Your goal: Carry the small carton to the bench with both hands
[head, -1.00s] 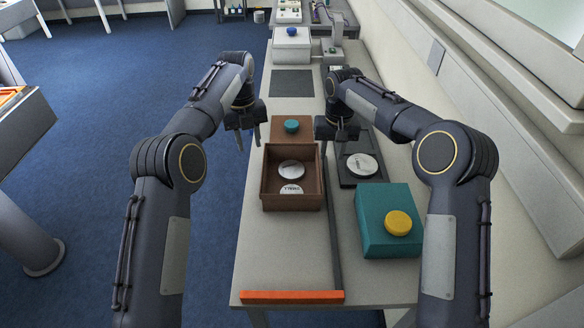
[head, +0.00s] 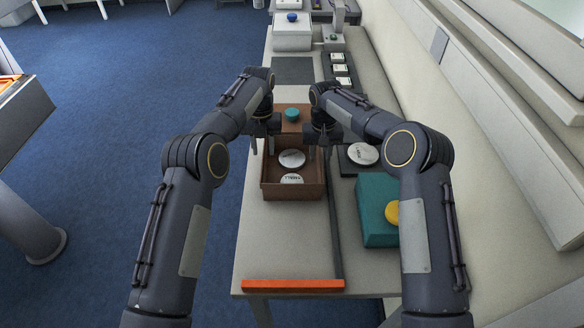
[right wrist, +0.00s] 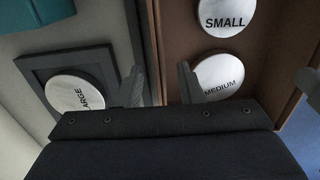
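An open brown carton (head: 311,191) stands on the table in the head view. It holds two pale round discs; the right wrist view reads SMALL on one disc (right wrist: 228,14) and MEDIUM on the other (right wrist: 219,77). My left gripper (head: 262,146) is open at the carton's left wall. My right gripper (head: 321,150) is open at its right wall. In the right wrist view, my right gripper's fingers (right wrist: 161,86) are spread on either side of the brown wall. Whether either gripper touches the carton is hidden.
A brown block with a teal knob (head: 292,114) is just behind the carton. To the right are a black tray with a LARGE disc (right wrist: 82,93) and a teal box (head: 373,214) with a yellow knob. An orange bar (head: 293,286) marks the front edge. The table in front is clear.

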